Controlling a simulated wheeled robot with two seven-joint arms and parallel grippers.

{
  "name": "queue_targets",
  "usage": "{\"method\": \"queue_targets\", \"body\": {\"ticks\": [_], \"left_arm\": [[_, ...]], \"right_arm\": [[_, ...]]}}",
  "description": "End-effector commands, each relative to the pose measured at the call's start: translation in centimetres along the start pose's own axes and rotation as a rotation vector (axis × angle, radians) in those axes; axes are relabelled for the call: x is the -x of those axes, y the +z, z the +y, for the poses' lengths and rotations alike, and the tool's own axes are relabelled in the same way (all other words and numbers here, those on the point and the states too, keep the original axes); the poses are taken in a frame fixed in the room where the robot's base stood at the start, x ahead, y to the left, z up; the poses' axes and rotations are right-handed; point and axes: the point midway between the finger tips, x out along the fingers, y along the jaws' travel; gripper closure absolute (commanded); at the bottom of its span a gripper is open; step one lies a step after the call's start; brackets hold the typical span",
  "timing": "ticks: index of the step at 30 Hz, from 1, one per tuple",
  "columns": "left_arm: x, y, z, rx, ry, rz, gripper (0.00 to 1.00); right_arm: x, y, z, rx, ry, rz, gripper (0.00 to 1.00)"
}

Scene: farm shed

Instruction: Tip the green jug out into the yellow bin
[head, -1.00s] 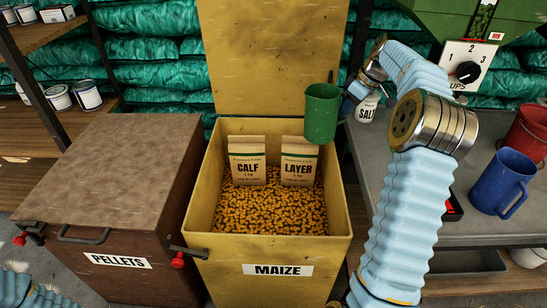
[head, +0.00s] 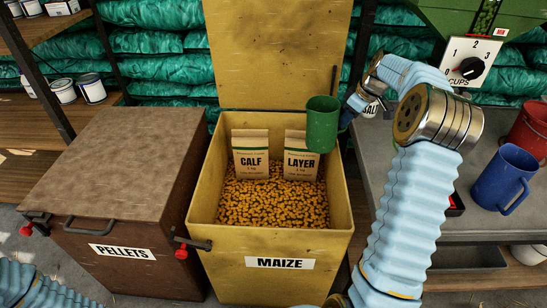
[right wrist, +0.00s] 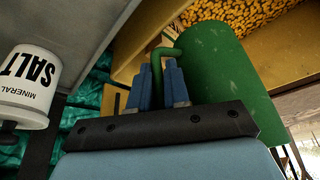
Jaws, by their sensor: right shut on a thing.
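The green jug (head: 322,128) hangs over the back right part of the open yellow bin (head: 230,272). It looks about upright, and its contents cannot be made out. My right gripper (head: 350,110) is shut on the jug's handle from the right; its fingers are partly hidden in the head view. In the right wrist view the blue fingers (right wrist: 164,88) hold the handle, with the green jug (right wrist: 222,75) beyond them. The bin is labelled MAIZE and holds loose yellow grain. My left gripper is out of view; only part of my left arm shows at the lower left.
A CALF bag (head: 251,155) and a LAYER bag (head: 300,163) stand in the grain at the back. The bin's lid (head: 275,55) is raised behind. A closed PELLETS bin (head: 110,170) stands left. A blue jug (head: 503,180) and a salt tub (right wrist: 28,85) are at right.

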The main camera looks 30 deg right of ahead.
Motion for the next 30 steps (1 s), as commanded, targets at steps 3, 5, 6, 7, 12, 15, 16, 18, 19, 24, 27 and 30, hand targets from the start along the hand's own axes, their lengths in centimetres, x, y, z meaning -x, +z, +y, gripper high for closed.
{"method": "queue_targets", "body": {"ticks": [3,5,6,7,12,15,16,18,19,24,27,30], "left_arm": [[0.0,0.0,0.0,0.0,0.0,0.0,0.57],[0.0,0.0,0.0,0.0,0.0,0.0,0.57],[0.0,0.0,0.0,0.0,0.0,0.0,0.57],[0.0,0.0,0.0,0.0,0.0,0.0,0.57],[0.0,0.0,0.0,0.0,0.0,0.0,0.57],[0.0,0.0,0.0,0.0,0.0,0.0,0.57],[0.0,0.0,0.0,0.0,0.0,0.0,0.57],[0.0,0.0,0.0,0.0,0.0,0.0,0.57],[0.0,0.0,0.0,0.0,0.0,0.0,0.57],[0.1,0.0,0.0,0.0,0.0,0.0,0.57],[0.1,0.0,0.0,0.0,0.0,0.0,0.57],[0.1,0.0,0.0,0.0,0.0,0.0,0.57]], "right_arm": [[0.3,-0.4,-0.3,0.015,0.033,-0.019,1.0],[0.5,-0.5,-0.4,0.024,0.056,-0.035,1.0],[0.5,-0.6,-0.5,0.03,0.07,-0.047,1.0],[0.6,-0.6,-0.5,0.033,0.082,-0.055,1.0],[0.9,-1.1,-0.9,0.06,0.148,-0.101,1.0],[1.1,-1.3,-1.2,0.076,0.188,-0.128,1.0],[1.2,-1.4,-1.3,0.08,0.198,-0.137,1.0],[1.4,-1.6,-1.5,0.091,0.227,-0.155,1.0],[1.4,-1.7,-1.6,0.096,0.238,-0.162,1.0],[0.8,-1.9,-2.3,0.122,0.303,-0.21,1.0],[0.5,-2.0,-2.6,0.137,0.342,-0.238,1.0],[0.5,-2.4,-3.1,0.153,0.381,-0.264,1.0]]}}
